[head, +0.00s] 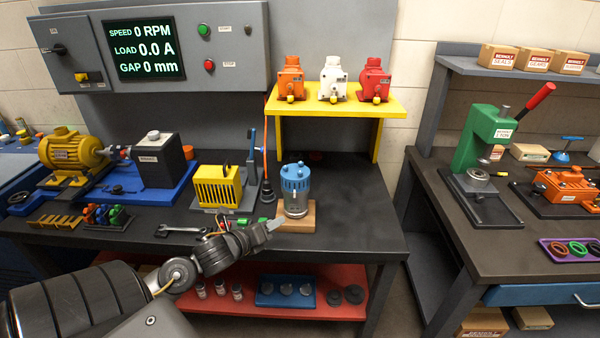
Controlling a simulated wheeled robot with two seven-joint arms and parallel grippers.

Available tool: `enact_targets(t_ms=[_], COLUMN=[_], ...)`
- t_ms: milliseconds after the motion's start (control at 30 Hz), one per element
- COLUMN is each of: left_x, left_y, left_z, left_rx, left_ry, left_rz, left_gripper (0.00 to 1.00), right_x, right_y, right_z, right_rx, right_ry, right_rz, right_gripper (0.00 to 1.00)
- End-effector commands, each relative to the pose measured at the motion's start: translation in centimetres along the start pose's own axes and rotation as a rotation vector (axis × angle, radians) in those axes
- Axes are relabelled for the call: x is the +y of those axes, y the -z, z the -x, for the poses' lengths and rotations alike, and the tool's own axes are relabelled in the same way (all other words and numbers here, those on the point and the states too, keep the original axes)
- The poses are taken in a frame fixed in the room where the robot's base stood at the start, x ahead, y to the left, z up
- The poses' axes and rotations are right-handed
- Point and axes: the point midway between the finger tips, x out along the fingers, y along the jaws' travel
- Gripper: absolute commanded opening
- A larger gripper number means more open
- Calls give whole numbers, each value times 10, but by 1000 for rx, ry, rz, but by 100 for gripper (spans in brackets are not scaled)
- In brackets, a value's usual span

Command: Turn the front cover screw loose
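A small motor (296,203) with a silver body and a blue top cover (295,176) stands upright on a wooden block (309,220) on the dark bench. The front cover screw is too small to make out. My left gripper (273,226) reaches in from the lower left, with its pale fingertips just left of and in front of the motor's base. The fingertips look apart from the motor and nothing shows between them. They overlap in this view, so their opening is unclear. My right gripper is not in view.
A yellow shelf (340,104) with orange, white and red units stands behind the motor. A yellow slotted box (217,188) and a wrench (182,230) lie to the left. The bench right of the motor (355,205) is clear. A green press (483,140) stands on another bench.

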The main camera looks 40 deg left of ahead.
Motion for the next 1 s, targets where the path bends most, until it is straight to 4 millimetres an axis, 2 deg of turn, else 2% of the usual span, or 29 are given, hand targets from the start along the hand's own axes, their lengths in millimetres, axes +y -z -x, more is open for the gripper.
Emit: enact_targets(t_ms=[33, 100, 200, 300, 533, 667, 1000], left_x=[-10, -22, -35, -43, -47, -51, -68], left_y=[-22, -46, -72, -86, -93, -96, -102], left_z=[-3, -5, -6, -6, -6, -15, -69], left_rx=[-30, -71, -128, -164, -185, -186, -187], left_ry=[54, 120, 190, 229, 247, 246, 245], left_rz=[-138, -320, -526, -649, -708, -705, -700], left_gripper=[34, 34, 34, 34, 34, 34, 34], right_x=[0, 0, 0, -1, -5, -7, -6], right_y=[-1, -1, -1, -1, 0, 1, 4], right_z=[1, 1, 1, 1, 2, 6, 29], right_rx=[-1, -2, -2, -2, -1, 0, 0], right_ry=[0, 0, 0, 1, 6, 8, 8], right_rz=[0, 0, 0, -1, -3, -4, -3], right_gripper=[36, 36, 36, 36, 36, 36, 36])
